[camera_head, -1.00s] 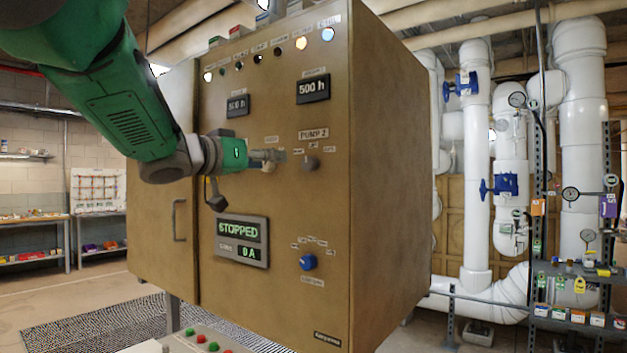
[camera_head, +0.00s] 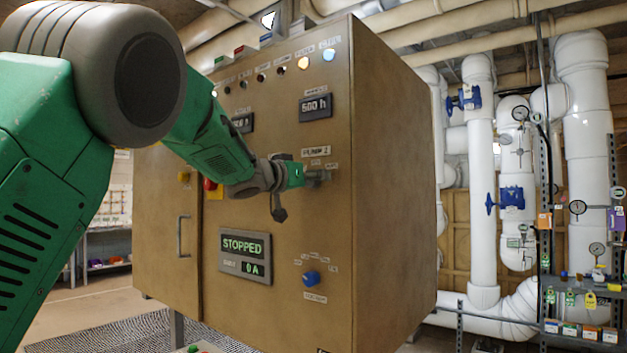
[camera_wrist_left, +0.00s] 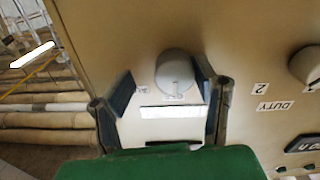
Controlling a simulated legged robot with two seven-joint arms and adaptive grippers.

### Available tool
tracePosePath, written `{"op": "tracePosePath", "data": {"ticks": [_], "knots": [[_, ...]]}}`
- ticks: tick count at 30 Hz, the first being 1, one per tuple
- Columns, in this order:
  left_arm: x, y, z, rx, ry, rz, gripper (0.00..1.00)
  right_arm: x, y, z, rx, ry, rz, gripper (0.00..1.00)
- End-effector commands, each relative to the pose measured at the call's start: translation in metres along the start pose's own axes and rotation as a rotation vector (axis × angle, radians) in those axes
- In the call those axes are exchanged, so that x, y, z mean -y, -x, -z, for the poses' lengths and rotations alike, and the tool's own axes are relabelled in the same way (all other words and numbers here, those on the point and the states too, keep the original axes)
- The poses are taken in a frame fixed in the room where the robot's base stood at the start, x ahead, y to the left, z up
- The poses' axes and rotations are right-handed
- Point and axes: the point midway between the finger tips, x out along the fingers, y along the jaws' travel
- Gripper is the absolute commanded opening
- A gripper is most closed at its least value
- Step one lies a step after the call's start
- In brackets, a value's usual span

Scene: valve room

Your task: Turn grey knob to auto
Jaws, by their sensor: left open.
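A grey knob (camera_wrist_left: 175,72) on the brown cabinet's front shows in the left wrist view, with small labels around it. My left gripper (camera_wrist_left: 168,95) is open, with one finger to each side of this knob in the picture; I cannot tell whether either touches it. In the head view, my left gripper (camera_head: 312,177) is at the cabinet front just under the PUMP 2 label (camera_head: 316,151), and it hides the knob there. A second grey knob (camera_wrist_left: 306,66) is at the right edge of the wrist view, near a DUTY label. My right gripper is not in view.
The cabinet (camera_head: 395,190) also carries a blue knob (camera_head: 311,278), a STOPPED display (camera_head: 244,253), a 500 h meter (camera_head: 315,106) and a red button (camera_head: 210,184) close to my left arm. White pipes (camera_head: 483,190) stand behind at the right.

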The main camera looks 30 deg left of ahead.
Motion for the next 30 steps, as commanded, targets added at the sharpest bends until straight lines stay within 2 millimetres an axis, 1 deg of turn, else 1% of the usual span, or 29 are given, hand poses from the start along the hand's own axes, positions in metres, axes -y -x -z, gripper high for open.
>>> {"op": "tracePosePath", "data": {"ticks": [7, 8, 9, 12, 23, 30], "knots": [[0.0073, 0.0005, -0.0020, 0.000, 0.006, -0.002, 0.51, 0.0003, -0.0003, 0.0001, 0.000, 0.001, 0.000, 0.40], [0.0076, 0.0007, -0.0020, 0.000, 0.006, -0.002, 0.48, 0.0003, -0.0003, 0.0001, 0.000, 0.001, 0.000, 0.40], [0.0073, 0.0010, -0.0018, 0.000, 0.006, -0.002, 0.34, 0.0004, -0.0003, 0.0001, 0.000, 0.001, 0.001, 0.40], [0.0054, 0.0010, -0.0013, 0.000, 0.005, 0.000, 0.02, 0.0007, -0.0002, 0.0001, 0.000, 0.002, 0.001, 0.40], [0.0050, 0.0015, -0.0001, 0.000, -0.020, 0.002, 0.02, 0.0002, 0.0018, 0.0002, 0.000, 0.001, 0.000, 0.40], [0.0042, 0.0017, 0.0010, 0.003, -0.141, 0.001, 0.02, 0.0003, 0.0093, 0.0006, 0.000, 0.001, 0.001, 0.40]]}}
